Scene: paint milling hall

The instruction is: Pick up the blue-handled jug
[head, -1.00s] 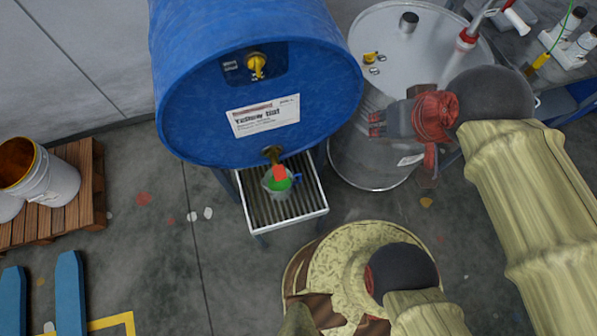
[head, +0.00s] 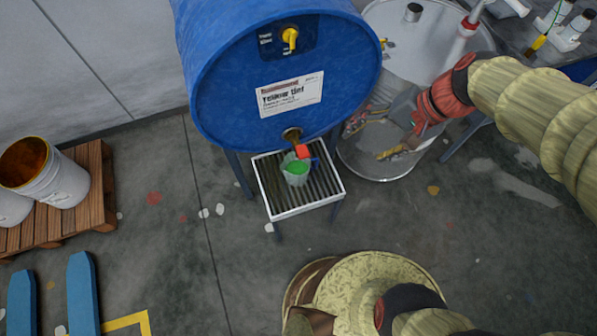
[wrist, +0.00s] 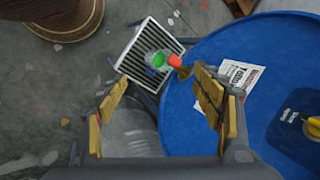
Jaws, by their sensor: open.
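The jug (head: 296,176) is small and translucent, with green in it and a blue handle (head: 315,162) on its right side. It stands upright on a slatted drip tray (head: 328,188), under the tap (head: 292,135) of a blue drum. The tap's red part (head: 303,151) covers some of the jug's top. My gripper (head: 372,136) is open and empty, right of the jug and apart from it. In the wrist view the jug (wrist: 155,62) shows beyond and between the open yellow-padded fingers (wrist: 162,88). Its handle is hard to make out there.
The blue drum (head: 235,85) overhangs the back of the tray. A silver drum (head: 385,172) stands behind my gripper. White buckets (head: 62,182) sit on a wooden pallet (head: 103,190) at left. The floor in front of the tray is clear.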

